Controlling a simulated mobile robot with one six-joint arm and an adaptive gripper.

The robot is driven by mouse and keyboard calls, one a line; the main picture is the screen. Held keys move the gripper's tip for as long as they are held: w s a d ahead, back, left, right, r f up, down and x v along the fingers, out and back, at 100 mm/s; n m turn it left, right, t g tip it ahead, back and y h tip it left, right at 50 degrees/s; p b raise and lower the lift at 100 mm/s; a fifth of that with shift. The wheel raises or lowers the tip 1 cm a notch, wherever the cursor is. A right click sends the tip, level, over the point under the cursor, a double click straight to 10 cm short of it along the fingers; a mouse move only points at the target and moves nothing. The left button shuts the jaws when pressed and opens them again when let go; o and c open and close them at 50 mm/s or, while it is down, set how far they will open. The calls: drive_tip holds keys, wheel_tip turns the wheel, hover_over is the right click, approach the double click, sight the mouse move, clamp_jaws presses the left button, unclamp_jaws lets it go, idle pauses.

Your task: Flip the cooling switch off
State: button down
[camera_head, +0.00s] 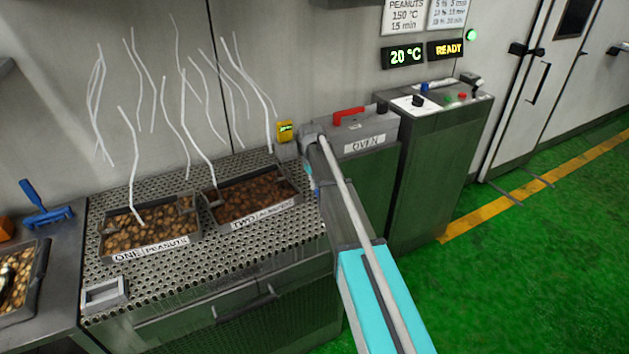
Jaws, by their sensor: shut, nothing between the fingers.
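The perforated cooling table (120,207) stands at the left, with two trays of nuts on it. A small yellow box with a lit display (286,129) is at its back right corner, above a grey block (287,151). I cannot make out a cooling switch lever or its position; my arm covers part of that corner. My arm reaches in from the lower right, and my gripper (309,146) is at its far end beside the grey block. It looks shut and empty. I cannot tell whether it touches the block.
Tray one, peanuts (150,250), and tray two (265,222) have pale wavy streaks above them. The oven cabinet (365,145) with a red handle (348,115) stands right of my arm. A control cabinet (440,165) is beyond. Green floor (530,260) is free at right.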

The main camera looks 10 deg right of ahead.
drive_tip(key=shift+s+d+r, duration=0.15)
drive_tip(key=shift+s+r, duration=0.15)
drive_tip(key=shift+s, duration=0.2)
drive_tip(key=shift+d, duration=0.25)
drive_tip(key=shift+a, duration=0.1)
